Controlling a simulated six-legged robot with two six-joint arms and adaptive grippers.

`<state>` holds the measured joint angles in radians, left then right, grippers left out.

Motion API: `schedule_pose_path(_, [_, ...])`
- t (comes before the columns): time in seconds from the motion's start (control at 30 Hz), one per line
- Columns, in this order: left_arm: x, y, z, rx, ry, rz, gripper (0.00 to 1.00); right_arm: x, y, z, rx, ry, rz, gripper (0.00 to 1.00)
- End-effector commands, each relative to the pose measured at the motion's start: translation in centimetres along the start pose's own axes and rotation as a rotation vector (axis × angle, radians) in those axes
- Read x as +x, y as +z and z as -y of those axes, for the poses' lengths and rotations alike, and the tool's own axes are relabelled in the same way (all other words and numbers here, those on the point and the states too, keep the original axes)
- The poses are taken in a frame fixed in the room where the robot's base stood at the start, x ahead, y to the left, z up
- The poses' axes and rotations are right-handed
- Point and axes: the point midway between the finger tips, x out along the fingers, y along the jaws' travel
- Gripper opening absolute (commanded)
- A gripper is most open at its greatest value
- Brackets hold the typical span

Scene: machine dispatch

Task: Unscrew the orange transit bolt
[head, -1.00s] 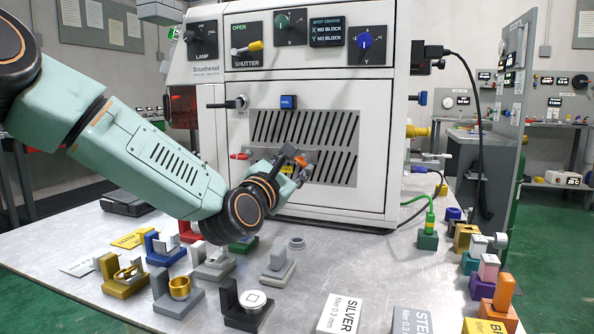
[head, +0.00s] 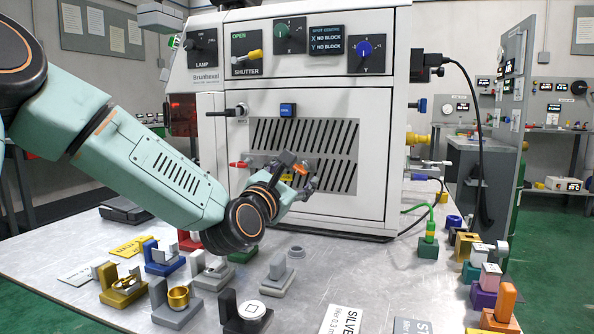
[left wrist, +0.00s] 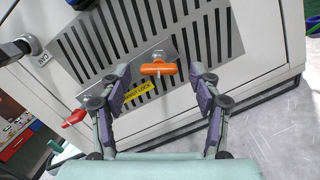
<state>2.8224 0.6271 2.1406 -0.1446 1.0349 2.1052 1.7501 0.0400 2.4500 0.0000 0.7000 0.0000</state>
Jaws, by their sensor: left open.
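The orange transit bolt (left wrist: 158,68) has a T-shaped handle and sits on a metal plate on the machine's front vent panel. In the left wrist view it lies between my left gripper's two fingertips, with a gap on each side. My left gripper (head: 300,172) is open and empty in front of the lower panel. In the head view its fingers partly hide the bolt (head: 300,169). A yellow label reading "transit lock" (left wrist: 140,92) is beside the bolt. My right gripper is not in view.
A red handle (left wrist: 74,118) is on the same panel, left of the bolt. The white machine (head: 380,185) stands at the back of the metal table (head: 310,285). Several small fixtures and blocks stand at the front left and right edge. A green plug (head: 428,247) stands right of the machine.

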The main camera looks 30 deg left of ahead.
Motion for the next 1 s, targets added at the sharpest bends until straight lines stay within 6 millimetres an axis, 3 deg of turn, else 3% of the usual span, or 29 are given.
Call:
schedule_pose_path(0.6, [-3.6, 0.6, -0.1, -0.002, 0.001, 0.000, 0.63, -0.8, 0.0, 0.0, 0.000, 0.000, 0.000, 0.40])
schedule_pose_path(0.9, [-4.0, 0.6, 0.0, 0.000, 0.000, 0.000, 0.63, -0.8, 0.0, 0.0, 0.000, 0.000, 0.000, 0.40])
schedule_pose_path(1.0, [-4.0, 0.7, 0.0, 0.000, 0.000, 0.000, 0.57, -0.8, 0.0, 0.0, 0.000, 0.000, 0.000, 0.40])
